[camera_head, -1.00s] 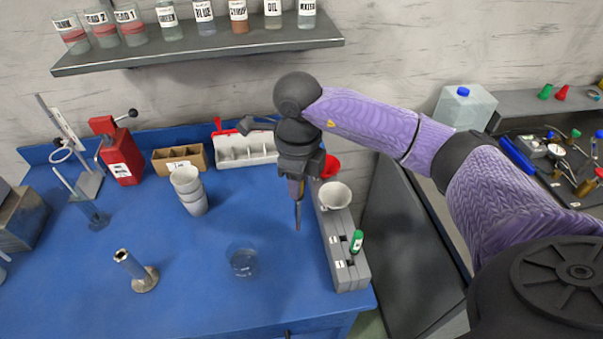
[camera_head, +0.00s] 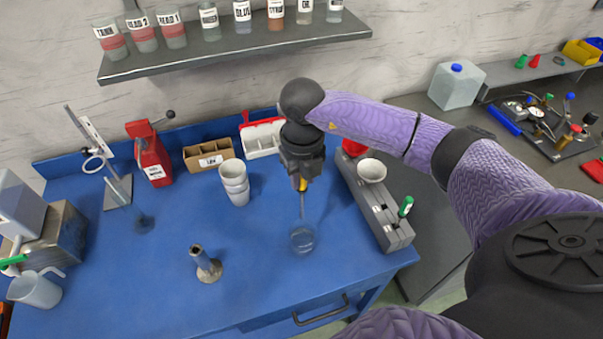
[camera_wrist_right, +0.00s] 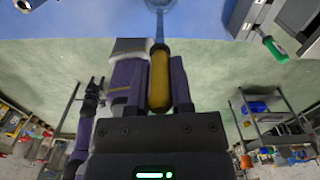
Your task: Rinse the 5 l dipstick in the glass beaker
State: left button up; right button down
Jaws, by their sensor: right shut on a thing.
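My right gripper (camera_head: 301,180) is shut on the yellow handle of the dipstick (camera_wrist_right: 159,78), which hangs upright with its thin rod pointing down. The glass beaker (camera_head: 302,240) stands on the blue bench directly below the rod. The rod's lower end is at the beaker's mouth in the head view; I cannot tell how far inside it is. The wrist view shows the rod running toward the clear beaker (camera_wrist_right: 160,4) at the top edge. My left gripper (camera_wrist_right: 94,88) shows small and dark in the wrist view, away from the bench; its jaws are unclear.
A grey rack (camera_head: 378,215) with a white bowl (camera_head: 372,170) and a green-handled piece (camera_head: 406,206) stands right of the beaker. A metal cylinder on a foot (camera_head: 207,265) and stacked cups (camera_head: 235,183) stand to the left. The bench front (camera_head: 270,290) is clear.

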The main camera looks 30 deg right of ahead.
aim_at(302, 219)
notch_tip(302, 219, down, 12)
jog(key=b, duration=0.9)
jog(key=shift+f+b, duration=0.55)
jog(key=shift+f, duration=0.05)
jog(key=shift+r, duration=0.1)
dwell(1.2)
dwell(1.0)
